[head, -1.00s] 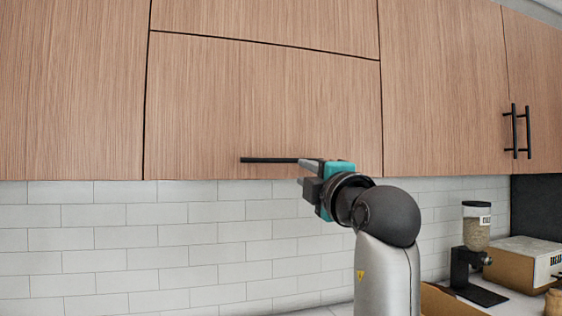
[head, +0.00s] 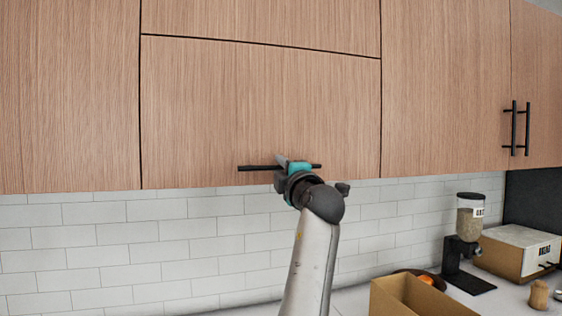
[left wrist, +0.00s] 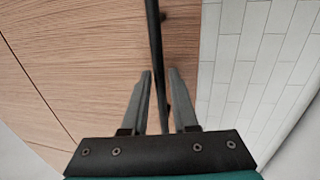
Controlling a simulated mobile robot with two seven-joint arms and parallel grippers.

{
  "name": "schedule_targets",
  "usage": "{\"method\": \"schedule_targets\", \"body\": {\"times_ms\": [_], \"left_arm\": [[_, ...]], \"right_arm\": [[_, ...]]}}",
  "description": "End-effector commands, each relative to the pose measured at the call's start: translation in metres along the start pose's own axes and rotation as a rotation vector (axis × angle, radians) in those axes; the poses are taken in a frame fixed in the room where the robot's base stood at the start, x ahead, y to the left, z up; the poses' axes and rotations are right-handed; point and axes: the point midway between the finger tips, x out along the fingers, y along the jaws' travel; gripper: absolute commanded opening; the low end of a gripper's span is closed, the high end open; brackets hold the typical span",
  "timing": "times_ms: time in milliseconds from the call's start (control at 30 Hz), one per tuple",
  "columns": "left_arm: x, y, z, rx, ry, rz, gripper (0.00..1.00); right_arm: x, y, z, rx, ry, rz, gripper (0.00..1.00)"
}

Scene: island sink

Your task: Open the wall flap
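The wall flap (head: 220,100) is a wood-grain cabinet panel and looks closed, flush with its neighbours. Its black horizontal bar handle (head: 255,168) runs along the lower edge; it also shows in the left wrist view (left wrist: 154,45). My left gripper (head: 281,168) is at the middle of the handle. In the left wrist view its two grey fingers (left wrist: 160,98) stand apart, one on each side of the bar, with gaps visible. Part of the handle is hidden behind the gripper in the head view. My right gripper is not in view.
Cabinets with vertical black handles (head: 514,128) stand to the right. White tiles (head: 120,240) line the wall below. A cardboard box (head: 415,300), a grain dispenser (head: 470,225) and a toaster-like appliance (head: 515,250) stand on the counter at lower right.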

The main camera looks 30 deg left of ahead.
Motion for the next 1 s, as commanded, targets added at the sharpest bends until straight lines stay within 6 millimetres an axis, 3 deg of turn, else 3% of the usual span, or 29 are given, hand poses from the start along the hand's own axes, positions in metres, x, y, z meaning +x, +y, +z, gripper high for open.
{"method": "schedule_targets", "body": {"times_ms": [300, 567, 1000], "left_arm": [[0.0021, -0.0006, -0.0002, 0.000, 0.000, 0.000, 0.27], [0.0018, -0.0004, -0.0001, 0.000, 0.000, -0.001, 0.00], [0.0016, -0.0005, 0.0000, 0.001, 0.000, -0.001, 0.00]], "right_arm": [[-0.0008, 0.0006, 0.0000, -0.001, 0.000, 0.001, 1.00], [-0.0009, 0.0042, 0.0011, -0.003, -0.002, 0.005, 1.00], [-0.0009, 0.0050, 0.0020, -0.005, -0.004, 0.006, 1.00]]}}
